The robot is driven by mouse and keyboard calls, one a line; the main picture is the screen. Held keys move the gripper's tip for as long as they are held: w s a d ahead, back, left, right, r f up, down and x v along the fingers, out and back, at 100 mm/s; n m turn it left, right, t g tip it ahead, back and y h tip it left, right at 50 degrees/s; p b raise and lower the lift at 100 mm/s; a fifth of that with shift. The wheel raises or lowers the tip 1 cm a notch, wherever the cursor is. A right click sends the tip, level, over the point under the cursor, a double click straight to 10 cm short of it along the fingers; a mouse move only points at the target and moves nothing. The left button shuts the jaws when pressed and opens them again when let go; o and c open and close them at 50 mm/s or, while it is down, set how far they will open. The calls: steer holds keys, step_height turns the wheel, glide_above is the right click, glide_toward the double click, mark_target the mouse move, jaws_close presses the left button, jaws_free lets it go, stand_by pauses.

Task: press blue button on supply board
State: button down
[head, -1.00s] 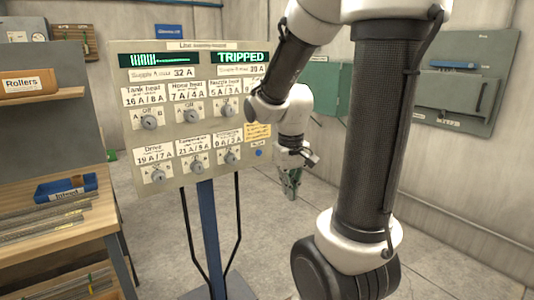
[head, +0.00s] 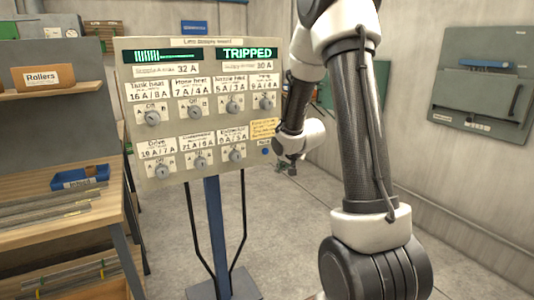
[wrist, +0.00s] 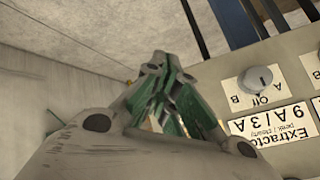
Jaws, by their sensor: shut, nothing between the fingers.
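The blue button (head: 265,151) sits at the board's lower right corner, below a yellow note (head: 263,129). My gripper (head: 290,168) is just right of and below the button in the head view, apart from it in the picture. In the wrist view my gripper (wrist: 155,62) has its green-sided fingers together and empty. The Extractor knob (wrist: 255,80) shows upside down at right there; the blue button is not visible in that view.
A grey wall cabinet (head: 482,90) hangs at right. The floor around the post (head: 217,225) is clear.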

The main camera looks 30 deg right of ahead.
mark_target(265, 151)
steer(key=shift+w, duration=0.1)
steer(key=shift+w+a, duration=0.15)
steer(key=shift+w, duration=4.15)
steer(key=shift+w, duration=0.1)
steer(key=shift+w, duration=0.3)
steer(key=shift+w, duration=0.45)
steer(key=shift+s, duration=0.85)
